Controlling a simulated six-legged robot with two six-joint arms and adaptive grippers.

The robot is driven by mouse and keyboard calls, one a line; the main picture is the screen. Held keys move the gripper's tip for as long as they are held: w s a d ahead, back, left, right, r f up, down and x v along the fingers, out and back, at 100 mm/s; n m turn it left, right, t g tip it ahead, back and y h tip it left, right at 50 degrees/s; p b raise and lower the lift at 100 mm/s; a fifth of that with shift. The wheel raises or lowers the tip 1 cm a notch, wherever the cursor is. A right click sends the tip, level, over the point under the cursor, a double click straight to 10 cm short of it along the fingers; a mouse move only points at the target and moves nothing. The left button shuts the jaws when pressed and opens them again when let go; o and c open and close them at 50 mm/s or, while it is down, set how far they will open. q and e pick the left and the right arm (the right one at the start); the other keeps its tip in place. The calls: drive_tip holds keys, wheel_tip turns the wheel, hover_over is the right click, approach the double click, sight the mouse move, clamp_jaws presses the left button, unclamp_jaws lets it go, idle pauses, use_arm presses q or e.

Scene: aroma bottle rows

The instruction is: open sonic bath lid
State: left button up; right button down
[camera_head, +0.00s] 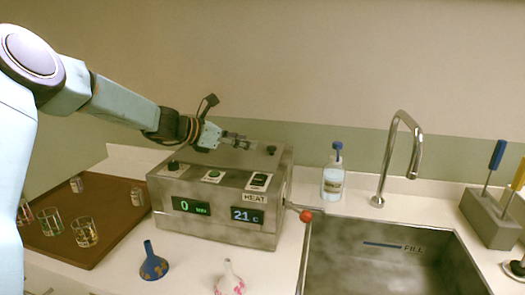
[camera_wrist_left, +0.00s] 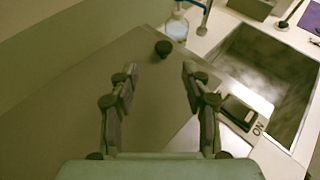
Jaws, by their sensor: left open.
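The sonic bath (camera_head: 226,195) is a grey metal box with a HEAT switch, knobs and two displays reading 0 and 21 c. Its flat lid (camera_head: 240,155) looks closed on top, with a dark round knob (camera_head: 271,150) near the right end. The knob also shows in the left wrist view (camera_wrist_left: 163,48), beyond the fingertips. My left gripper (camera_head: 238,138) is above the lid, left of the knob. In the left wrist view its fingers (camera_wrist_left: 160,75) are apart with nothing between them. My right gripper is not in view.
A brown tray (camera_head: 112,250) with several small glasses lies left of the bath. A red-tipped lever (camera_head: 305,215) sticks out on the right. A bottle (camera_head: 333,182), tap (camera_head: 388,160) and sink (camera_head: 395,270) are further right.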

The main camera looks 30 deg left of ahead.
sight(271, 147)
use_arm(q)
drive_tip(key=x, duration=0.3)
drive_tip(key=b+x, duration=0.1)
drive_tip(key=x, duration=0.2)
drive_tip(key=shift+d, duration=0.5)
drive_tip(key=shift+w+f, duration=0.3)
drive_tip(key=shift+w, duration=0.15)
drive_tip(key=shift+w+d, duration=0.15)
drive_tip(key=shift+d, duration=0.2)
drive_tip(key=shift+a, duration=0.25)
drive_tip(key=c, duration=0.6)
clamp_jaws()
drive_tip(key=shift+r, duration=0.1)
